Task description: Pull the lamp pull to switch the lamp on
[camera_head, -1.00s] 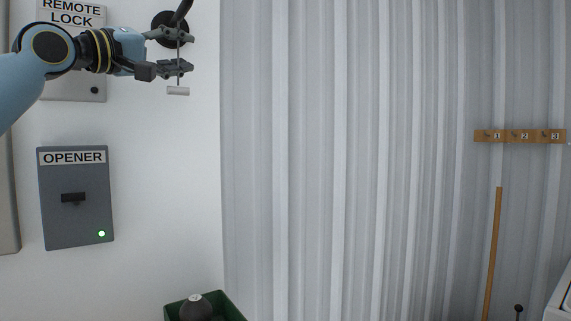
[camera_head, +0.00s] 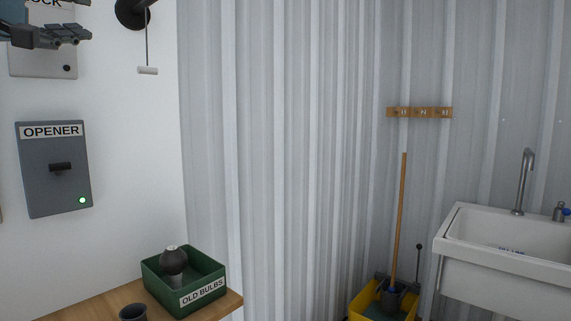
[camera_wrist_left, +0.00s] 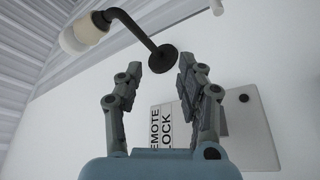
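The lamp pull, a short pale cylinder (camera_head: 147,71), hangs on a thin cord below the black lamp mount (camera_head: 132,12) in the head view. My left gripper (camera_head: 82,35) is left of the cord, apart from it, at the upper left edge. In the left wrist view its two fingers (camera_wrist_left: 168,58) stand apart with nothing held between them. That view also shows the dark curved lamp arm (camera_wrist_left: 140,30) with a pale bulb (camera_wrist_left: 80,36), which shows no clear glow. A small pale piece at the top edge may be the pull. My right gripper is not in view.
A grey OPENER box (camera_head: 54,170) with a green light and a REMOTE LOCK box (camera_head: 42,58) are on the white wall. Below, a green OLD BULBS bin (camera_head: 205,292) stands on a wooden bench (camera_head: 75,312). A white sink (camera_head: 485,270) and yellow bucket (camera_head: 362,303) are at right.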

